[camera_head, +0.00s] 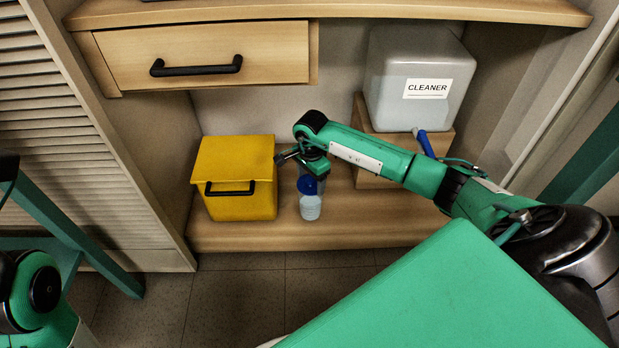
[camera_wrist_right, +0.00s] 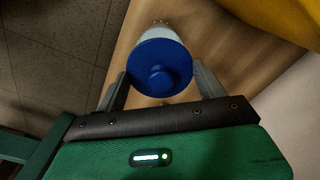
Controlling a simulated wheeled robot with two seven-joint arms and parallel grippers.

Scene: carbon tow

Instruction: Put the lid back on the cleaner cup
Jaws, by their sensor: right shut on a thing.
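The blue round lid (camera_head: 308,185) is in the grip of my right gripper (camera_head: 309,178) over the shelf. In the right wrist view the lid (camera_wrist_right: 160,68) lies between the two fingers of the right gripper (camera_wrist_right: 161,82), its knob facing the camera. The pale cleaner cup (camera_head: 310,208) stands upright on the shelf directly beneath the lid. The cup's pale side (camera_wrist_right: 158,33) shows past the lid's far edge in the right wrist view. The lid hides the cup's rim, so I cannot tell whether it is seated. My left gripper is out of view.
A yellow box (camera_head: 236,205) with a black handle stands close left of the cup. A cleaner tank (camera_head: 415,85) with a blue tap (camera_head: 425,143) sits on a wooden block behind my right arm. A drawer (camera_head: 205,55) is above. The shelf's front edge (camera_head: 400,240) is near the cup.

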